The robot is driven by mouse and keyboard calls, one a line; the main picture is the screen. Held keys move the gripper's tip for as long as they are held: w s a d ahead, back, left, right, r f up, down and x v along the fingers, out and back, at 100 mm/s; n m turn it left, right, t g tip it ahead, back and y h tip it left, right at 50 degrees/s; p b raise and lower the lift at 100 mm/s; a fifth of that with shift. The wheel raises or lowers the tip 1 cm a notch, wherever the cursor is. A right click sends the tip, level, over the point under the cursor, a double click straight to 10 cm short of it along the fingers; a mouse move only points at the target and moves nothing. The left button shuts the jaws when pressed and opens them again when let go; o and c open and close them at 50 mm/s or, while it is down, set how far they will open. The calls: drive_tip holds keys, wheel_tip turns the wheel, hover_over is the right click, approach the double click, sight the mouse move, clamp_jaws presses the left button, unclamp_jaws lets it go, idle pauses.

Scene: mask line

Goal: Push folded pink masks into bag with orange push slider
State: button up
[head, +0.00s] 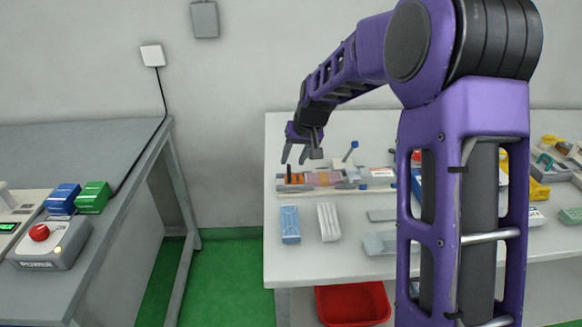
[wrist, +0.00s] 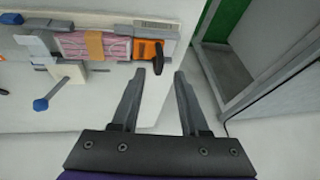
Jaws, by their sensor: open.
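The folded pink masks (wrist: 85,46) lie in a channel on the white table, with an orange band around them. They also show in the head view (head: 323,178). The orange push slider (wrist: 147,49) sits at one end of the channel, and its upright black handle (wrist: 159,60) stands on it. In the head view the slider (head: 291,187) is at the left end. A clear bag (wrist: 38,42) seems to be at the other end of the channel. My gripper (wrist: 160,73) is open and empty, close to the handle in the wrist view; in the head view it hangs above the fixture (head: 302,156).
A blue-knobbed lever (wrist: 42,103) stands beside the channel. Blue (head: 290,224) and white (head: 329,222) packs lie on the table in front. A red bin (head: 352,304) is below. My arm hides part of the table's right side.

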sight(290, 168)
drive_tip(key=shift+x, duration=2)
clamp_jaws()
